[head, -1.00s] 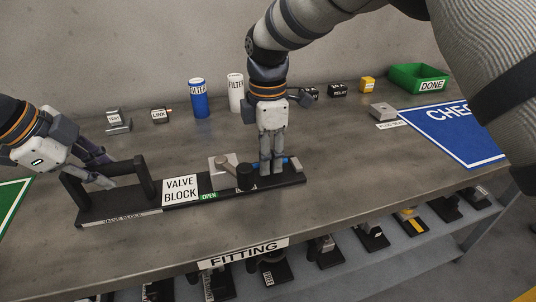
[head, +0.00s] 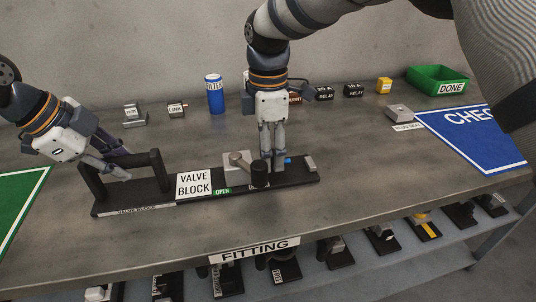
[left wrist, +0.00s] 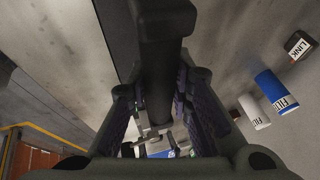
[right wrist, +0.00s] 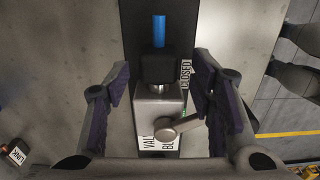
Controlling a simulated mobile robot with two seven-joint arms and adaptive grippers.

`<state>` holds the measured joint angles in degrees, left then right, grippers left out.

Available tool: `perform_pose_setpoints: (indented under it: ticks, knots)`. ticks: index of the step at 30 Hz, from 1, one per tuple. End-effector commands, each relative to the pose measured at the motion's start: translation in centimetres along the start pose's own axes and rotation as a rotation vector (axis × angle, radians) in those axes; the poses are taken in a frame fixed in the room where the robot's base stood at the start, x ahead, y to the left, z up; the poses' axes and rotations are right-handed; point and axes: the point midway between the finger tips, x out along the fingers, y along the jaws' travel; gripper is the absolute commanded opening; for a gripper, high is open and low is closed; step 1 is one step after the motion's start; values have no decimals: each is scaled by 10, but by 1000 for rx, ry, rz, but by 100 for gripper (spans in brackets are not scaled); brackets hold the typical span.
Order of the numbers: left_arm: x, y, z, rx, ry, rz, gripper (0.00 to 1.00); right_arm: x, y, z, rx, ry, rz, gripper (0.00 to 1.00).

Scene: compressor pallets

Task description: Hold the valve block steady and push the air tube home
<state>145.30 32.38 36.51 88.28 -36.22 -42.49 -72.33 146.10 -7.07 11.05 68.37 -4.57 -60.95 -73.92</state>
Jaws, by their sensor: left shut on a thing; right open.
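The valve block assembly is a long black base (head: 140,208) with a black bar handle (head: 164,172) at its left end and a grey valve block (right wrist: 150,105) carrying a lever (right wrist: 182,127). My left gripper (head: 120,168) is shut on the handle, whose bar (left wrist: 160,60) fills the left wrist view. The blue air tube (right wrist: 160,30) runs up to a black fitting (right wrist: 160,68) beside the grey block; how deep it sits is hidden.
A blue filter (head: 214,94), link (head: 177,109) and relays (head: 353,90) stand at the back. A green DONE bin (head: 437,78) and blue mat (head: 480,130) are right, a green mat (head: 18,210) left. The bench front is clear.

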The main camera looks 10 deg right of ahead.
Motion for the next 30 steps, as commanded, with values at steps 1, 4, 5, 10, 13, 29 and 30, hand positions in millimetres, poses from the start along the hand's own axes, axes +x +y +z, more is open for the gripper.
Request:
perform_pose_setpoints:
  ticks: [1,4,5,10,13,29,30]
  knots:
    - [7,6,5,-5,-6,19,0,-11,1,0,1,1,2,50]
    - [7,6,5,-5,-6,19,0,-40,1,0,-1,2,3,50]
    - [7,6,5,-5,-6,20,0,-48,0,0,0,2,3,50]
    - [7,6,5,-5,-6,20,0,-85,-1,-1,-1,3,0,50]
    - [7,6,5,-5,-6,20,0,-97,-1,-1,-1,3,-1,50]
    - [7,6,5,-5,-6,20,0,-101,-1,-1,-1,1,-2,50]
    - [7,6,5,-5,-6,20,0,-101,-1,-1,-1,1,-2,50]
